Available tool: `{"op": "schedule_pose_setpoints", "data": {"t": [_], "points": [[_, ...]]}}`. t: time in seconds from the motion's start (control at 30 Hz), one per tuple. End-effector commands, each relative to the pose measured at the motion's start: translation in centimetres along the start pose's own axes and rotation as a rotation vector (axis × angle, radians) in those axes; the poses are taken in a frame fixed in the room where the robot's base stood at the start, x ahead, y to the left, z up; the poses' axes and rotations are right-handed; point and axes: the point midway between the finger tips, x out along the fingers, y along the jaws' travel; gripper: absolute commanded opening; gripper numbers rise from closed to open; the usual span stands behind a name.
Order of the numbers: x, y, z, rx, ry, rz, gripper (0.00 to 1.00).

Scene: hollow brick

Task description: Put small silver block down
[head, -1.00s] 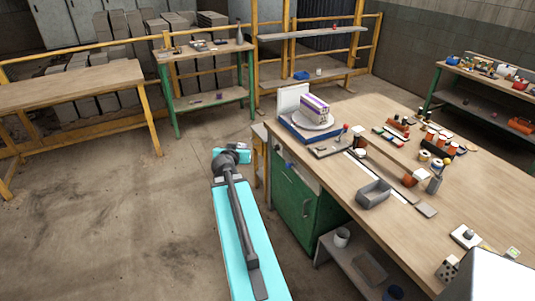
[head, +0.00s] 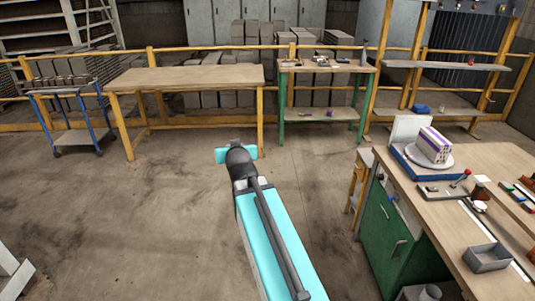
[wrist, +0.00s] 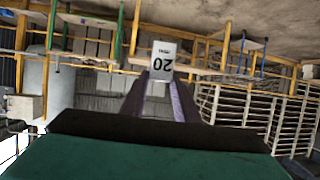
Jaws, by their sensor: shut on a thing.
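The small silver block (wrist: 162,62) shows in the wrist view, with a dark "20" printed on its end face. My gripper (wrist: 160,92) is shut on it, one finger on each side, and the block is held in the air over the floor area. The wrist picture is upside down. In the head view my arm reaches forward over open floor. The block and the fingers cannot be seen there.
A bare wooden table (head: 185,77) stands ahead. A green-legged table (head: 325,74) with small items is right of it, and a blue cart (head: 70,95) left. A workbench (head: 470,225) with a green cabinet is at the right. The floor between is clear.

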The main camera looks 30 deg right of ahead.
Motion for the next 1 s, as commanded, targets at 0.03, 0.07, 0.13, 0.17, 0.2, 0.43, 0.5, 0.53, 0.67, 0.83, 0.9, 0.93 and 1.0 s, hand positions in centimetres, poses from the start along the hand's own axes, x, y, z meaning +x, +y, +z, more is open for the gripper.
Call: {"op": "schedule_pose_setpoints", "data": {"t": [0.03, 0.07, 0.13, 0.17, 0.2, 0.43, 0.5, 0.53, 0.67, 0.83, 0.9, 0.93, 1.0], "points": [[-0.4, -2.5, -0.3, -0.015, 0.004, -0.039, 0.0], [-0.6, -3.6, -0.5, -0.024, 0.004, -0.059, 0.0], [-1.3, -6.6, -0.9, -0.043, 0.005, -0.108, 0.0], [-1.6, -7.8, -1.0, -0.053, 0.005, -0.129, 0.0], [-2.1, -9.4, -1.2, -0.064, 0.004, -0.157, 0.0], [-4.7, -16.7, -1.9, -0.117, 0.003, -0.285, 0.0], [-5.3, -18.1, -2.1, -0.128, 0.003, -0.309, 0.0], [-5.5, -18.5, -2.1, -0.131, 0.003, -0.316, 0.0], [-5.9, -19.3, -2.1, -0.138, 0.001, -0.332, 0.0], [-6.0, -19.4, -2.2, -0.139, 0.001, -0.333, 0.0], [-6.0, -19.4, -2.2, -0.139, 0.001, -0.333, 0.0], [-6.0, -19.4, -2.2, -0.138, 0.001, -0.333, 0.0], [-5.9, -19.3, -2.2, -0.138, 0.001, -0.333, 0.0]]}}
